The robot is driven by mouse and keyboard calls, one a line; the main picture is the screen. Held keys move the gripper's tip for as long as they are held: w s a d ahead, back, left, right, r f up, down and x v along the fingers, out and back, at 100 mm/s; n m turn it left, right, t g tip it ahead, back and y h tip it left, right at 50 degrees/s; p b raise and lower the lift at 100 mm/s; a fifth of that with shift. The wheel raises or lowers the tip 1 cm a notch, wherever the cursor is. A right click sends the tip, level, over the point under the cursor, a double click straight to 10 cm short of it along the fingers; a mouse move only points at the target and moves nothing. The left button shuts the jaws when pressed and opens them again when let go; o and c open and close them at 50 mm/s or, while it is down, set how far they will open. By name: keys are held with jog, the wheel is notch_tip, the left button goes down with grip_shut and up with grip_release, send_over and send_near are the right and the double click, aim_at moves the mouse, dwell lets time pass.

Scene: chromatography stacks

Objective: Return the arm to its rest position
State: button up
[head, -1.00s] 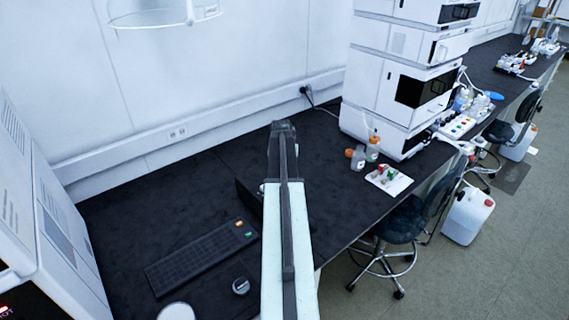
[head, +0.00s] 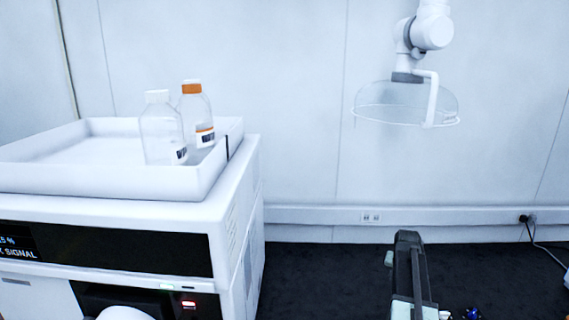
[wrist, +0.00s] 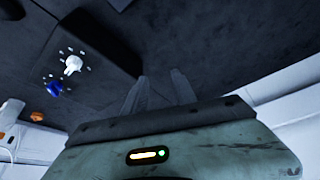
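My arm (head: 410,275) rises from the lower edge of the head view, right of centre, over the dark bench. Beyond the fingers is the dark bench surface. The fingers cannot be made out clearly in the head view.
A white instrument (head: 235,225) stands at left, with a white tray (head: 75,185) holding a clear bottle (head: 160,130) and an orange-capped bottle (head: 196,115). A clear dome hood (head: 405,102) hangs at upper right. Small white (wrist: 71,65) and blue (wrist: 54,89) items lie on the bench.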

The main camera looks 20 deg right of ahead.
jog(key=w+a+n+y, duration=0.1)
jog(key=w+a+n, duration=0.15)
jog(key=a, duration=1.25)
jog(key=w+a+n+y, duration=0.1)
jog(key=w+a+n, duration=0.15)
jog(key=a, duration=1.35)
jog(key=s+a+f+n+g, duration=0.15)
jog(key=s+a, duration=0.45)
jog(key=a, duration=0.6)
jog(key=s+a+n+g+y, duration=0.1)
jog(key=s+a+n, duration=0.1)
jog(key=s, duration=0.6)
jog(key=shift+a+g, duration=0.35)
jog(key=shift+a, duration=0.1)
jog(key=shift+f, duration=0.1)
jog(key=shift+d, duration=0.15)
